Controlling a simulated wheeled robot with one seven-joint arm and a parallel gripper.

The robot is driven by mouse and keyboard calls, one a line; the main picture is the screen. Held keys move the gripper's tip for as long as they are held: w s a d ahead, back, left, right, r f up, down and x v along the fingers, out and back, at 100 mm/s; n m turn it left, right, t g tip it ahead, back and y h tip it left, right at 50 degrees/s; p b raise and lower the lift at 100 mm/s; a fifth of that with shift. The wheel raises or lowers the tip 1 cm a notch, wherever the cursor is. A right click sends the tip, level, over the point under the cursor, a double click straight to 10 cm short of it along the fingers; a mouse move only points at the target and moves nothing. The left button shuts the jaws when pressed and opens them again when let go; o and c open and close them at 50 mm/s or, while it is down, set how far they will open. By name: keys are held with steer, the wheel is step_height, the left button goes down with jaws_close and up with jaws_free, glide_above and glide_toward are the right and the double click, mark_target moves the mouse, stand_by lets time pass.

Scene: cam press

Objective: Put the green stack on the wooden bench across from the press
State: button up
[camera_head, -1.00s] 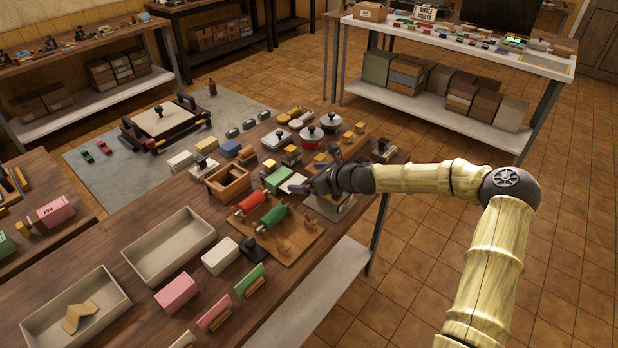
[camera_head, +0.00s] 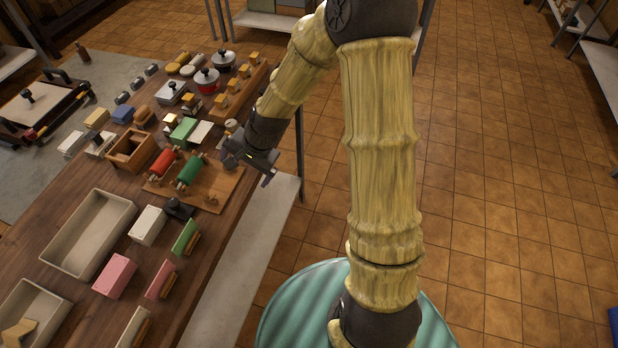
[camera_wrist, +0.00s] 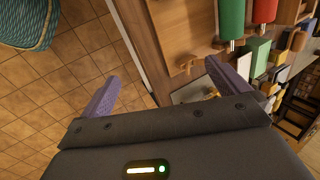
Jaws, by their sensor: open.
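A green block that looks like the green stack (camera_head: 183,129) lies on the wooden table beside a flat white piece, behind the red and green rollers. It also shows in the wrist view (camera_wrist: 256,56). A press-like device (camera_head: 42,108) with a pale top and black handle stands on the grey mat at the left. My gripper (camera_head: 252,168) is open and empty at the table's right edge, apart from the green block. In the wrist view my two purple fingers (camera_wrist: 163,78) are spread over the table edge and floor. I cannot tell which bench is across from the press.
Tiled floor at the right is open.

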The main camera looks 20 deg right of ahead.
steer(key=s+d+r+n+h, duration=0.2)
steer(key=s+d+r+n, duration=0.2)
steer(key=s, duration=0.3)
steer(key=s+d+r+n+h, duration=0.2)
steer(key=s+d+r+n, duration=0.2)
steer(key=s+d, duration=0.3)
steer(key=shift+s+d+r+n, duration=0.2)
steer(key=shift+s+n, duration=0.1)
steer(key=shift+s, duration=0.15)
steer(key=shift+c, duration=0.2)
